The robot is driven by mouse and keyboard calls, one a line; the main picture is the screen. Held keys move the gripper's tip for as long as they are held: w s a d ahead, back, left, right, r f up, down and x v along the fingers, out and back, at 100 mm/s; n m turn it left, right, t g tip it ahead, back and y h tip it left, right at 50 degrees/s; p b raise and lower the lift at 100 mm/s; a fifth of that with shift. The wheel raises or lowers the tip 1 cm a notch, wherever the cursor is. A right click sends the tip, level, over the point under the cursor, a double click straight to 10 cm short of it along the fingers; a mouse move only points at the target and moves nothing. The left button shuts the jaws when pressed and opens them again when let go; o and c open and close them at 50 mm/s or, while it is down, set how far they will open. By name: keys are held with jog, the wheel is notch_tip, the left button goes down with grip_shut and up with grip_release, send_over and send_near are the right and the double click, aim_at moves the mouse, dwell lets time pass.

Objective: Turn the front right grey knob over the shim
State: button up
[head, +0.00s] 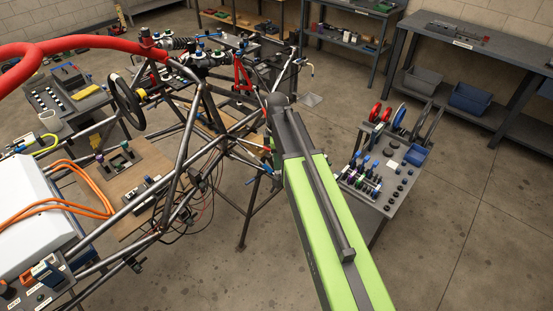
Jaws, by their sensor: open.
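My green arm (335,235) reaches up from the bottom of the head view to a dark joint near the chassis. My gripper cannot be made out; it seems to be beyond or behind the arm. The tube chassis (190,140) fills the left and middle of the view. Blue, green and white fittings sit around its far end, beside a red stand (242,75). The front right grey knob and the shim are too small or hidden for me to tell apart here.
A red padded tube (90,43) crosses the upper left. A cart with reels and coloured knobs (378,185) stands right of my arm. Grey benches (470,45) with bins line the back. Orange cables (75,190) lie at left. The floor (470,220) at right is clear.

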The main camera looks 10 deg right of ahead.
notch_tip(320, 180, up, 11)
jog(key=p, duration=0.9)
jog(key=b, duration=0.4)
send_over(277, 172)
jog(key=s, duration=0.1)
notch_tip(277, 172, down, 4)
jog(key=s+f+m+b, duration=0.3)
jog(key=s+m, duration=0.3)
jog(key=m, duration=0.2)
jog(key=s+f+m+b, duration=0.3)
jog(key=s+m, duration=0.3)
jog(key=m, duration=0.2)
jog(key=shift+s+a+f, duration=0.15)
jog(key=shift+s+f, duration=0.15)
jog(key=shift+f, duration=0.05)
